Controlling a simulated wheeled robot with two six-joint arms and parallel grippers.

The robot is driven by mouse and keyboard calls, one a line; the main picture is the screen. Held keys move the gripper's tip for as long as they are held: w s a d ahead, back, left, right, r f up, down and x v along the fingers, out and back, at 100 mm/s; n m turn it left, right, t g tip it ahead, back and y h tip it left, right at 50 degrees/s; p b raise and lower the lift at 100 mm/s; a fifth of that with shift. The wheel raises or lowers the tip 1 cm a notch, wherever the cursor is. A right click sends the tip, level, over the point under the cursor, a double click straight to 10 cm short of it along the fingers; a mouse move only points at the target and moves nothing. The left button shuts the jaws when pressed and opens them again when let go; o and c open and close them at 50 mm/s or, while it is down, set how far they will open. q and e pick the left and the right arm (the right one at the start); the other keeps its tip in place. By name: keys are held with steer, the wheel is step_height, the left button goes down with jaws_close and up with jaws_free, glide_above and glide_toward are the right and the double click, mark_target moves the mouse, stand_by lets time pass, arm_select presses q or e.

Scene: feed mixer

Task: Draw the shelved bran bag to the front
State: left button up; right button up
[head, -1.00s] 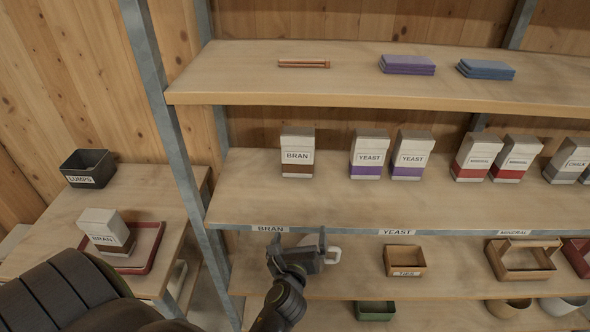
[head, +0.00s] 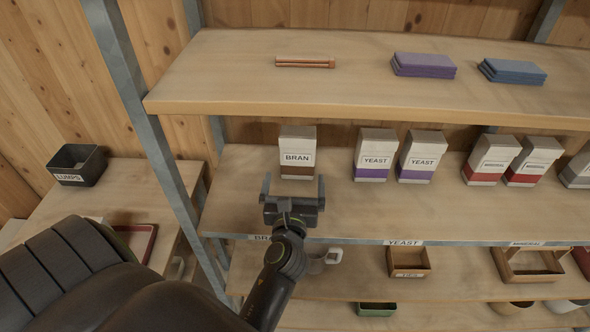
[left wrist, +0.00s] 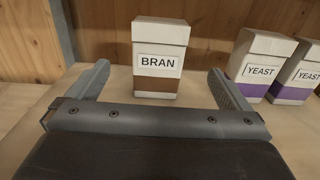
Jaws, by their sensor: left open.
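The shelved bran bag (head: 297,152) is white with a brown band and a BRAN label. It stands upright toward the back of the middle shelf (head: 345,212), above the BRAN edge label. My left gripper (head: 293,186) is over the front part of that shelf, open and empty, facing the bag. In the left wrist view the bran bag (left wrist: 159,62) stands beyond and between the two spread fingers (left wrist: 160,86), with a gap before it. My right gripper is not in view.
Two yeast bags (head: 374,154) stand to the right of the bran bag, with mineral bags (head: 492,160) farther right. A grey post (head: 150,140) rises at the left. A LUMPS bin (head: 78,165) stands on the side table.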

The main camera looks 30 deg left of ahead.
arm_select(q)
steer(key=p, duration=0.1)
glide_toward(298, 153)
steer(key=w+a+r, duration=0.2)
steer(key=w, duration=0.1)
steer(key=p+x, duration=0.1)
steer(key=x, duration=0.9)
steer(key=shift+w+a, duration=0.15)
steer(key=shift+w, duration=0.15)
steer(key=shift+w+a, duration=0.15)
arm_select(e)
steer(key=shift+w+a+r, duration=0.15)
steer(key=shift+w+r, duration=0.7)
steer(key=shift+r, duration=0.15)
arm_select(q)
steer(key=c, duration=0.8)
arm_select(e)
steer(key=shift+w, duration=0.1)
